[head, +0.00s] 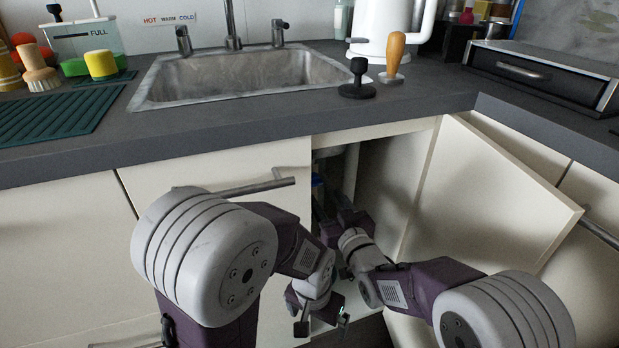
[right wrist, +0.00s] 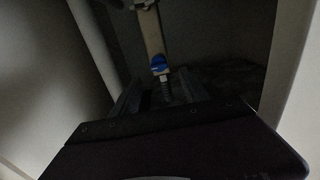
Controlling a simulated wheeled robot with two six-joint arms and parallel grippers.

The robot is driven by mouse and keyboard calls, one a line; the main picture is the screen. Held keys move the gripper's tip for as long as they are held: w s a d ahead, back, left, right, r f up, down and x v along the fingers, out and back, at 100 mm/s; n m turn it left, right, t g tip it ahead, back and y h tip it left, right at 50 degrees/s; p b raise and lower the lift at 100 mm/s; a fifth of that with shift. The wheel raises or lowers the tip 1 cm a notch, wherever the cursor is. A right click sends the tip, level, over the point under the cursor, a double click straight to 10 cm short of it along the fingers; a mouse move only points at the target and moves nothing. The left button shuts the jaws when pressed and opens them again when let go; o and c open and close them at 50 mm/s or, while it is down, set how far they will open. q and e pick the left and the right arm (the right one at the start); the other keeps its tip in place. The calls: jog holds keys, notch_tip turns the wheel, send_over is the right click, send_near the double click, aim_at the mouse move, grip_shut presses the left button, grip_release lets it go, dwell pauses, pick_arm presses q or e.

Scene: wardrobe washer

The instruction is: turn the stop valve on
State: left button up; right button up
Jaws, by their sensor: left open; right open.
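The stop valve shows a blue handle (right wrist: 159,64) on a pale upright part in the right wrist view, inside the dim cabinet. A ribbed stem sits below the handle. My right gripper (right wrist: 157,86) is open, with its dark fingers on either side of the stem, pointing toward the valve. The view is too dark to tell whether they touch it. In the head view my right gripper (head: 322,198) reaches into the open cabinet, and the valve is mostly hidden there. My left gripper (head: 321,327) is open and empty, low in front of the cabinet opening.
The cabinet door (head: 490,195) stands open at the right. A closed door with a bar handle (head: 245,188) is left of the opening. The counter above holds a sink (head: 240,75), a white kettle (head: 385,25) and stamp-like tools. Cabinet walls border the right gripper closely.

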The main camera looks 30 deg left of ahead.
aim_at(317, 184)
jog(key=p+x, duration=0.1)
jog(key=x, duration=0.1)
jog(key=p+x, duration=0.1)
jog(key=shift+w+a+r+p, duration=0.25)
jog(key=shift+a+r+p, duration=0.05)
jog(key=shift+p, duration=0.05)
jog(key=w+a+b, duration=0.1)
jog(key=w+a+f+b, duration=0.1)
jog(key=b, duration=0.1)
jog(key=shift+w+a, duration=0.2)
jog(key=shift+a, duration=0.15)
pick_arm(q)
jog(key=shift+r, duration=0.3)
pick_arm(e)
jog(key=shift+w+a+r, duration=0.15)
jog(key=shift+w+a, duration=0.05)
jog(key=shift+a, duration=0.05)
grip_shut()
